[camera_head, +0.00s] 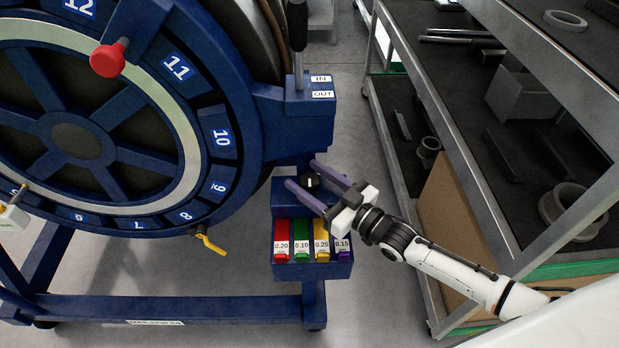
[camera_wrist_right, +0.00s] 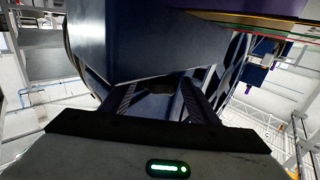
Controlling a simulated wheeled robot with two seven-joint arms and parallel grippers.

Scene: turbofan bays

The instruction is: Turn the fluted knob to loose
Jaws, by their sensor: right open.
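A small dark knob (camera_head: 312,182) with a pale mark sits on the blue stand to the right of the big numbered ring, above the rack of coloured tags. I take it to be the fluted knob; its flutes and its setting are too small to read. My right gripper (camera_head: 301,174) is open, with its two purple fingers reaching past either side of the knob. I cannot tell if they touch it. In the right wrist view, a dark shape (camera_wrist_right: 158,88) lies between the fingertips, under a blue housing (camera_wrist_right: 150,45). My left gripper is not in view.
A tag rack (camera_head: 312,268) with red, green, yellow and purple tags is just below the gripper. A lever block marked IN and OUT (camera_head: 307,105) stands above. The blue ring (camera_head: 178,130) bears a red knob (camera_head: 107,60) and a yellow handle (camera_head: 208,242). Shelving (camera_head: 400,150) stands right.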

